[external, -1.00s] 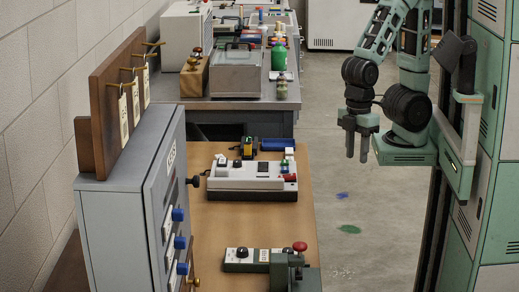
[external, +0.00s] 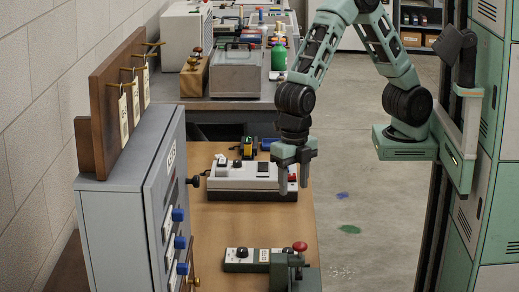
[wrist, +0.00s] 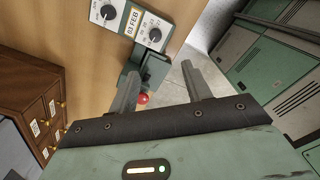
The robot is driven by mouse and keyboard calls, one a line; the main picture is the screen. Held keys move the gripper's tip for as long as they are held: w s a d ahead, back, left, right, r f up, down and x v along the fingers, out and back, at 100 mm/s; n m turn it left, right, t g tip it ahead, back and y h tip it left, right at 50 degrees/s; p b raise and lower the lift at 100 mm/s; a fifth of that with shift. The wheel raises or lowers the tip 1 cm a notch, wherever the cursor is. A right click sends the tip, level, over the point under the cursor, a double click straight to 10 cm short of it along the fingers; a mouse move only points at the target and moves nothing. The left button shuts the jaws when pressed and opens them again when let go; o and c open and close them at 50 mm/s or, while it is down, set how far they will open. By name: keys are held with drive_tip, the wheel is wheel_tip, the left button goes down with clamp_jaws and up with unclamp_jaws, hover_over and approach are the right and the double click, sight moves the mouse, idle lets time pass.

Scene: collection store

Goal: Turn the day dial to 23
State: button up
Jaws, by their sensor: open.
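In the wrist view the panel (wrist: 128,36) shows a yellow window (wrist: 131,22) that appears to read 03 FEB. A dark round dial (wrist: 109,12) is on its left and another dial (wrist: 155,35) on its right. I cannot tell which is the day dial. My gripper (external: 293,186) is open and empty, pointing down over the table's right side, beyond the date unit. In the wrist view my fingers (wrist: 160,72) are apart from both dials.
A green press with a red knob (external: 299,246) stands beside the panel. A white device (external: 235,176) lies behind, near my fingers. A grey cabinet with blue knobs (external: 120,215) is at left. Wooden drawers (wrist: 28,95) show in the wrist view.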

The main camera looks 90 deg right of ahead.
sight(288, 249)
drive_tip(key=shift+n, duration=0.6)
drive_tip(key=f, duration=1.2)
drive_tip(key=w+f+p, duration=0.1)
drive_tip(key=f, duration=0.5)
drive_tip(key=shift+a, duration=0.3)
drive_tip(key=c, duration=1)
